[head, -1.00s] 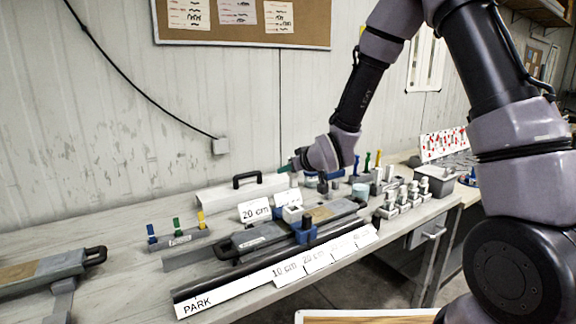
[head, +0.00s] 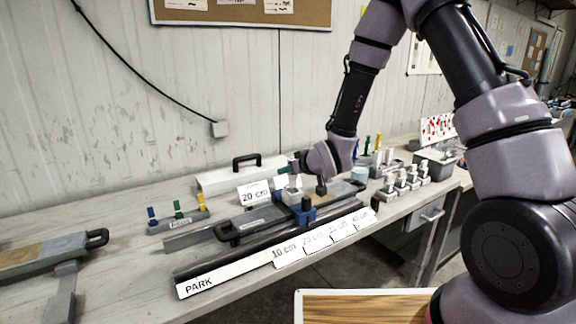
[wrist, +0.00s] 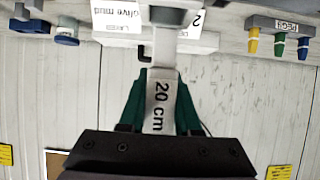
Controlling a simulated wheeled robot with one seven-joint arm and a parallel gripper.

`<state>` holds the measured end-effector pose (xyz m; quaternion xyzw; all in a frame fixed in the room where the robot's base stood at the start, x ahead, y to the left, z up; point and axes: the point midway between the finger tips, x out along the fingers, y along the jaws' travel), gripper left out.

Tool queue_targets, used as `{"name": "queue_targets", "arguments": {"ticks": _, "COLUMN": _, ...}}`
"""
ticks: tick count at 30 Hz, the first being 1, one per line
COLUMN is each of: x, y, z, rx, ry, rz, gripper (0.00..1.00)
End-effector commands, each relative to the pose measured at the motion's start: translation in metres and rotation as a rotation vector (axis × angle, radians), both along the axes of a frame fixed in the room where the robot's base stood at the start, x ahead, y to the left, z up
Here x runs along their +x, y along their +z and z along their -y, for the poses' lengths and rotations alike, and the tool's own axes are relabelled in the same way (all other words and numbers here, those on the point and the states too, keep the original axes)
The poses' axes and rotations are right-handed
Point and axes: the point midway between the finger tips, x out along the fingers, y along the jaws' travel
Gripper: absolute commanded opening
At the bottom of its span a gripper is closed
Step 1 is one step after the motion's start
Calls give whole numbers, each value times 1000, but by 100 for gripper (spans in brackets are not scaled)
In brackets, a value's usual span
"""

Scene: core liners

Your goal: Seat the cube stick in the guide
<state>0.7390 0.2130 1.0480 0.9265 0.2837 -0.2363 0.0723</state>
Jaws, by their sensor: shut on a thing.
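My gripper (wrist: 161,112) is shut on the cube stick (wrist: 162,95), a flat white stick marked "20 cm", with green fingers on either side of it. In the head view my gripper (head: 294,167) is low over the bench rig, just above a white block (head: 291,196) beside the blue carriage (head: 303,212). The stick's far end runs up to a wider pale piece at the top of the wrist view. I cannot tell which part is the guide, or whether the stick touches it.
A peg rack (head: 178,220) is at left. A labelled rail (head: 240,270) runs along the front edge. Small white-topped fittings (head: 402,187) stand at right.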

Motion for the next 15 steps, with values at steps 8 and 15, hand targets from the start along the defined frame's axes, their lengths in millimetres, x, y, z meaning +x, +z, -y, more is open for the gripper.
{"name": "queue_targets", "arguments": {"ticks": 8, "x": 0, "y": -18, "z": 0, "rx": -1, "ry": 0, "rz": -2, "gripper": 0}}
{"name": "queue_targets", "arguments": {"ticks": 15, "x": 0, "y": -29, "z": 0, "rx": -1, "ry": 0, "rz": -1, "gripper": 0}}
